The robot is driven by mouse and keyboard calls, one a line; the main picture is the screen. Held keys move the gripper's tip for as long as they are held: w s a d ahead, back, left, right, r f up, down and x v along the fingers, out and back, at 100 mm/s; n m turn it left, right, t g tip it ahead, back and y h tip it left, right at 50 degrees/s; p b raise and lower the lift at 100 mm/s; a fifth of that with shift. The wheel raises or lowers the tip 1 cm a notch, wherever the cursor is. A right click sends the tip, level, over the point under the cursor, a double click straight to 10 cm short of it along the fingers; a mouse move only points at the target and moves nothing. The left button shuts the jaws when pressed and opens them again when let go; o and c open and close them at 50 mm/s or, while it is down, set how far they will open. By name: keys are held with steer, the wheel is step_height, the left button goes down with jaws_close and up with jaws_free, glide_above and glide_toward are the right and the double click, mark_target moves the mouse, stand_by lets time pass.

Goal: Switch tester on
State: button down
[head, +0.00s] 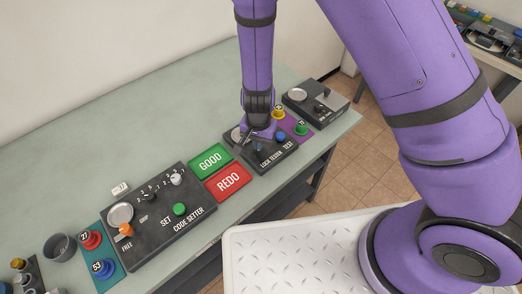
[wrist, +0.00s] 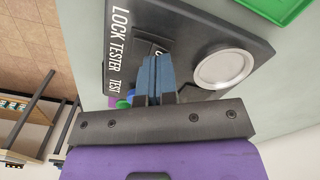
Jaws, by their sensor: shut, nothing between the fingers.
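The lock tester (head: 266,158) is a dark box on the table, labelled LOCK TESTER and TEST, with a silver disc and a blue button (head: 280,136). In the wrist view the tester (wrist: 190,22) fills the upper middle, with its silver disc (wrist: 222,65) right of my fingers. My gripper (head: 257,144) is shut and empty, low over the tester's face. In the wrist view the blue-grey fingertips of my gripper (wrist: 157,72) are together beside a small dark raised part with a partly visible mark. The fingers hide most of the switch area, so its position and any contact cannot be told.
Another dark device (head: 318,104) stands behind right. Yellow (head: 278,112) and green (head: 301,129) knobs stand close by.

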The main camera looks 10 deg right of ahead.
steer(key=shift+f, duration=0.55)
stand_by(0.4)
steer(key=shift+r, duration=3.5)
steer(key=shift+r, duration=0.25)
steer(key=s+d+r+n+t+y, duration=0.15)
steer(key=d+r, duration=0.45)
steer(key=r, duration=0.7)
steer(key=s+d+r+n+y, duration=0.15)
steer(key=d+r, duration=0.45)
steer(key=r, duration=0.7)
steer(key=s+d+r+n+t+h, duration=0.1)
steer(key=s+d+r+t, duration=0.1)
steer(key=s+d+r, duration=0.3)
steer(key=s+d+r+n+t+h, duration=0.1)
steer(key=s+d+r+h, duration=0.1)
steer(key=s+d+r, duration=0.4)
steer(key=s+d, duration=0.1)
steer(key=s, duration=0.3)
steer(key=shift+s+d+r+t, duration=0.3)
steer(key=shift+t, duration=0.05)
